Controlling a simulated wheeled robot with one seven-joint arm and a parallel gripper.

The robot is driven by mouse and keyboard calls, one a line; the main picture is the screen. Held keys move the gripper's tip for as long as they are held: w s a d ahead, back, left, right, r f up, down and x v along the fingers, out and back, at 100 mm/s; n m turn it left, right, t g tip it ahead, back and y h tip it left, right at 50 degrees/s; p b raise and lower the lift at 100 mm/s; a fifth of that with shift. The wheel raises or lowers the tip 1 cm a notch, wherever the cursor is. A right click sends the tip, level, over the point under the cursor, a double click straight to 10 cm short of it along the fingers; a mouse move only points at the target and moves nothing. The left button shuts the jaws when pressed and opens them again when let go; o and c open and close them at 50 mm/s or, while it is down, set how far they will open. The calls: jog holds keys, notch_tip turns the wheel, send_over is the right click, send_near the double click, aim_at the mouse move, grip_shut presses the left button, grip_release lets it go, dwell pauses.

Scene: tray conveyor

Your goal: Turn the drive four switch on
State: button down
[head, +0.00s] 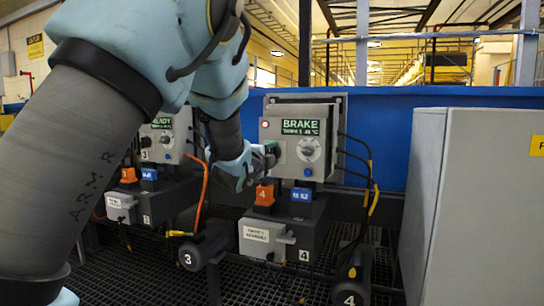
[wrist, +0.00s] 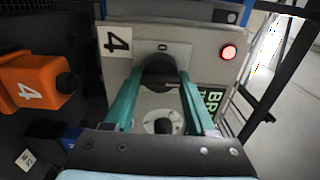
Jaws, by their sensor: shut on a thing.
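My gripper is shut on this knob. In the head view my gripper (head: 270,152) is at the box's left side, and the knob is mostly hidden behind it.
An orange block marked 4 (head: 264,194) and a blue tag (head: 301,195) sit below the box. The drive three unit (head: 165,137) stands to the left. A large grey cabinet (head: 480,200) stands at the right. Cables (head: 368,170) hang at the box's right side.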

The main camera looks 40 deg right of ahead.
jog(key=shift+c, duration=1.1)
grip_release()
jog(key=v, duration=1)
jog(key=shift+s+a+p, duration=0.2)
jog(key=shift+a+p, duration=0.15)
jog(key=shift+p, duration=0.05)
jog(key=shift+f, duration=0.1)
